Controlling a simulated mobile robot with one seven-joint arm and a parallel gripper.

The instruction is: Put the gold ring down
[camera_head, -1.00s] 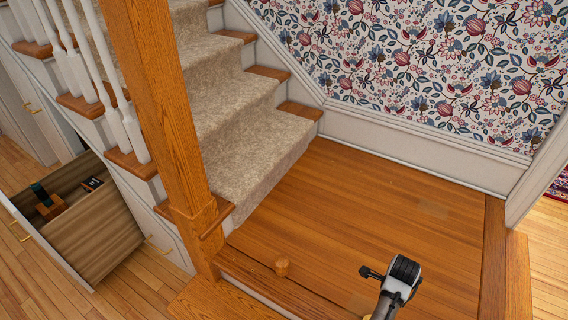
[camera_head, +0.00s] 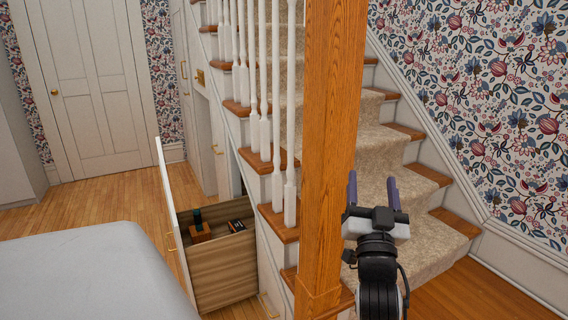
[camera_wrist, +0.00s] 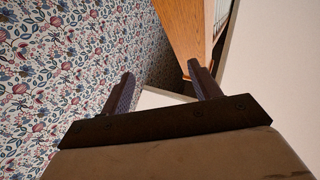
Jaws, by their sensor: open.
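No gold ring shows in either current view. My gripper (camera_head: 372,190) is raised in front of the stairs, its two dark fingers pointing up and apart. In the wrist view my gripper (camera_wrist: 161,74) is open, and nothing shows between the fingers. Beyond them are the patterned wall and a wooden post.
A thick wooden newel post (camera_head: 332,130) stands just left of my gripper. Carpeted stairs (camera_head: 375,150) climb behind it. An open drawer (camera_head: 225,270) holds a wooden block (camera_head: 200,233) and a small black item (camera_head: 236,225). A pale grey surface (camera_head: 90,275) fills the lower left.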

